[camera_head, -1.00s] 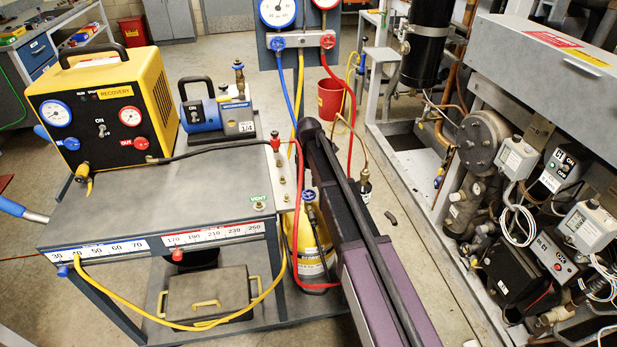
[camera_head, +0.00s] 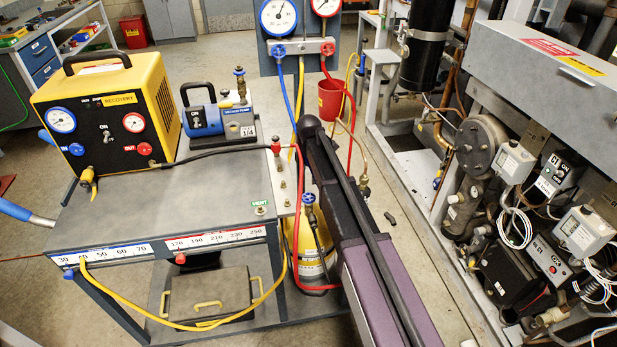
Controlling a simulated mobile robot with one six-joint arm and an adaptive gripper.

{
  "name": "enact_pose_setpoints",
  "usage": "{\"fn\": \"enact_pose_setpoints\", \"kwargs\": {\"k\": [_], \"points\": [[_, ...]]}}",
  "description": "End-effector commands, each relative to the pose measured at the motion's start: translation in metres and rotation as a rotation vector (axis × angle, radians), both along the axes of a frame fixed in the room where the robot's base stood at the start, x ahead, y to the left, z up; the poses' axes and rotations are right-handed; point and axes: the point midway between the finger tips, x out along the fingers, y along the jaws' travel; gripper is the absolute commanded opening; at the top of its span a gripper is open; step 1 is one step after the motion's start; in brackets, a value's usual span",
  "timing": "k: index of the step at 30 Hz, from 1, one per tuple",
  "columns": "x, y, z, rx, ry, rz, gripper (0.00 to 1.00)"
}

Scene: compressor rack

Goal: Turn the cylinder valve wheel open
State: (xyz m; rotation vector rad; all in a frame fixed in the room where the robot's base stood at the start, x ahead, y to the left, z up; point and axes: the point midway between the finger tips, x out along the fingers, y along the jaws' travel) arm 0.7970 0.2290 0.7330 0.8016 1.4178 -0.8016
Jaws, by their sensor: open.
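A yellow cylinder (camera_head: 306,262) with a pale label stands upright on the right end of the cart's lower shelf. Its valve has a small blue wheel (camera_head: 309,198) on top, just right of the cart's top edge. My dark arm rises from the bottom right and passes close to the right of the cylinder in the picture, covering part of its right side. My gripper does not show; it is hidden behind the arm or outside the view. Nothing is seen touching the wheel.
The grey cart (camera_head: 190,215) carries a yellow recovery unit (camera_head: 105,115) and a blue pump (camera_head: 219,117). Red, yellow and blue hoses hang around the cylinder from a gauge panel (camera_head: 300,47). A red bucket (camera_head: 331,99) stands behind. The compressor rack (camera_head: 545,65) fills the right.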

Motion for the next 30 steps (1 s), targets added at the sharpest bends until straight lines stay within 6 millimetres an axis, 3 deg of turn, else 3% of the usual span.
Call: {"fn": "enact_pose_setpoints", "kwargs": {"k": [11, 30], "points": [[0.000, 0.000, -0.017, 0.000, 0.000, 0.000, 0.97], [0.000, 0.000, -0.078, 0.000, 0.000, 0.000, 0.97]]}}
